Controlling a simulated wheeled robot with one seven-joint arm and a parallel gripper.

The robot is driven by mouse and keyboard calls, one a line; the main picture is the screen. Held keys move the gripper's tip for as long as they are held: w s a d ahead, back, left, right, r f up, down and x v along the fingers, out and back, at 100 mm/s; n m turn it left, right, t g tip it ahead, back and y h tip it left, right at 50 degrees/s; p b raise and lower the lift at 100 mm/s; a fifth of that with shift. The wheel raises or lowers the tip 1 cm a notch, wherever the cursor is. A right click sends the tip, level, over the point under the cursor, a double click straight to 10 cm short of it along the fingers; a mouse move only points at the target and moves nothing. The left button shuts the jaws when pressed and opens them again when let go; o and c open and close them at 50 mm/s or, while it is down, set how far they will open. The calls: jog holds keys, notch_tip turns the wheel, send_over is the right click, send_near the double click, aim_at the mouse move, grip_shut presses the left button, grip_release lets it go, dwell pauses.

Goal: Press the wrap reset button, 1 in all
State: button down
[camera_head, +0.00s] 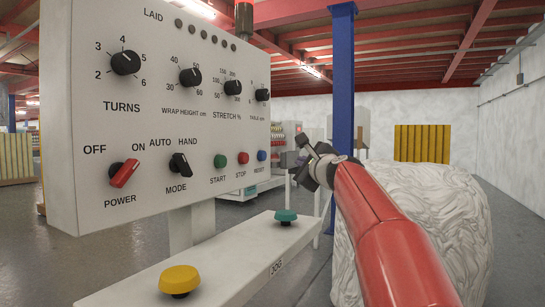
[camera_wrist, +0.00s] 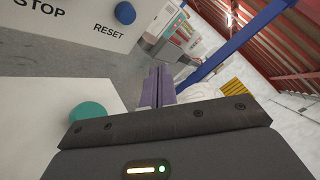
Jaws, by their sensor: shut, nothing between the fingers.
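The blue RESET button (camera_head: 262,155) is at the right end of the lower button row on the white control panel (camera_head: 150,110). In the wrist view the blue button (camera_wrist: 125,13) is near the top, above the word RESET. My gripper (camera_head: 297,166) is to the right of the panel, apart from the button. In the wrist view its fingers (camera_wrist: 158,84) are together with nothing between them, pointing to the right of and below the button. No contact shows with the panel.
A green START button (camera_head: 220,160) and red STOP button (camera_head: 242,158) are left of RESET. A lower shelf carries a teal knob (camera_head: 286,216) and a yellow knob (camera_head: 179,280). A blue post (camera_head: 342,80) and a white wrapped bulk (camera_head: 455,215) stand at right.

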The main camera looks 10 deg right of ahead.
aim_at(262, 156)
jog(key=shift+w+d+r+m, duration=0.45)
jog(key=shift+w+r+m, duration=0.05)
jog(key=shift+w+m, duration=0.15)
jog(key=w+a+p, duration=0.4)
jog(key=w+a, duration=0.1)
jog(key=a, duration=0.2)
jog(key=shift+w+a, duration=0.2)
dwell(1.9)
jog(key=shift+w+a, duration=0.2)
